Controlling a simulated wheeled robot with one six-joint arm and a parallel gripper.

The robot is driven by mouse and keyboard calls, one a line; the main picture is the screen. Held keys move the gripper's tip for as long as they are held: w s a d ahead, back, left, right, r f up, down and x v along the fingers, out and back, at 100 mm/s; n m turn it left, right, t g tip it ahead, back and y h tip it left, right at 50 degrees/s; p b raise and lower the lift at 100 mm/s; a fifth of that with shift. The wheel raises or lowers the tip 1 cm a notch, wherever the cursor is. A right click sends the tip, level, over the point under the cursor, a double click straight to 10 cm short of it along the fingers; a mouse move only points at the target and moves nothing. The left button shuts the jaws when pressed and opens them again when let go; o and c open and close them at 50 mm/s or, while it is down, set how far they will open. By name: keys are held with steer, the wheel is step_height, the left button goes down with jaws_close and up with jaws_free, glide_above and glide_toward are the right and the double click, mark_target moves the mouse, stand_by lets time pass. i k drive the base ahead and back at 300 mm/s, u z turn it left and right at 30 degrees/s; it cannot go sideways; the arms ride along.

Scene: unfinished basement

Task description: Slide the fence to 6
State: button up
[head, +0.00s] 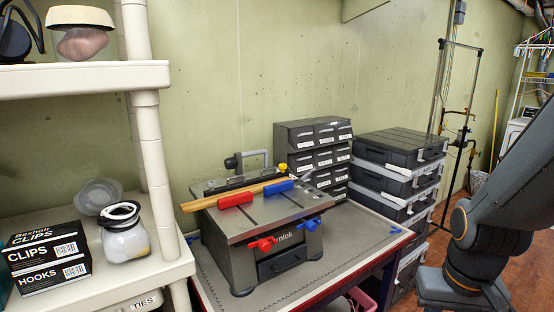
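A grey benchtop machine (266,226) marked with partly readable lettering stands on a workbench. A long wooden strip (214,203) lies across its top, with a red block (236,200) and a blue block (279,187) along it. Behind the strip is a dark bar (237,183) with a yellow knob (282,167) near its right end. I cannot tell for sure which of these is the fence. A red knob (264,244) and a blue knob (312,224) are on the machine's front. No scale numbers are readable. My gripper is out of view; only my arm shows at right.
The grey workbench (353,234) has bare room right of the machine. A labelled drawer cabinet (313,135) and stacked grey cases (400,150) stand behind and right. A cream shelf (150,270) at left holds a jar (124,240) and boxes of clips and hooks (46,257).

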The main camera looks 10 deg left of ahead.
mark_target(219, 189)
steer(key=i, duration=0.45)
steer(key=u, duration=0.7)
